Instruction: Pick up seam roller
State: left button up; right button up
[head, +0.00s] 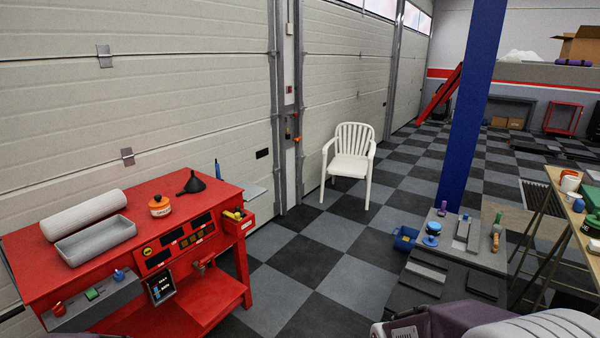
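I cannot make out a seam roller for certain. A small tool with an orange-brown handle and a green part (496,238) stands at the right of the grey low table (471,255) in the right half; it is too small to tell whether it is the roller. A blue round object (432,234) and grey flat pieces (462,234) are beside it. Neither of my grippers is in view.
A red workbench (190,215) stands at the left with a grey tray (96,241), an orange-lidded pot (159,206) and a black funnel (191,183). A white chair (350,157), a blue pillar (472,110) and a blue bin (405,239) stand on open checkered floor.

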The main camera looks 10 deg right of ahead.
aim_at(441, 211)
jog(key=i+l+z, duration=0.15)
jog(key=i, duration=0.75)
jog(key=i+z, duration=0.15)
jog(key=i, duration=0.75)
jog(key=i+z, duration=0.15)
jog(key=i, duration=0.75)
jog(key=i+j+z, duration=0.15)
jog(key=i, duration=0.7)
jog(key=i+l+z, duration=0.15)
jog(key=i+z, duration=0.2)
jog(key=i, duration=0.15)
jog(key=i+z, duration=0.4)
jog(key=i, duration=0.15)
jog(key=i+j+z, duration=0.2)
jog(key=i+z, duration=0.15)
jog(key=i, duration=0.15)
jog(key=i+j+z, duration=0.4)
jog(key=i+z, duration=0.3)
jog(key=i, duration=0.15)
jog(key=i+z, duration=0.35)
jog(key=i+j, duration=0.05)
jog(key=i, duration=0.05)
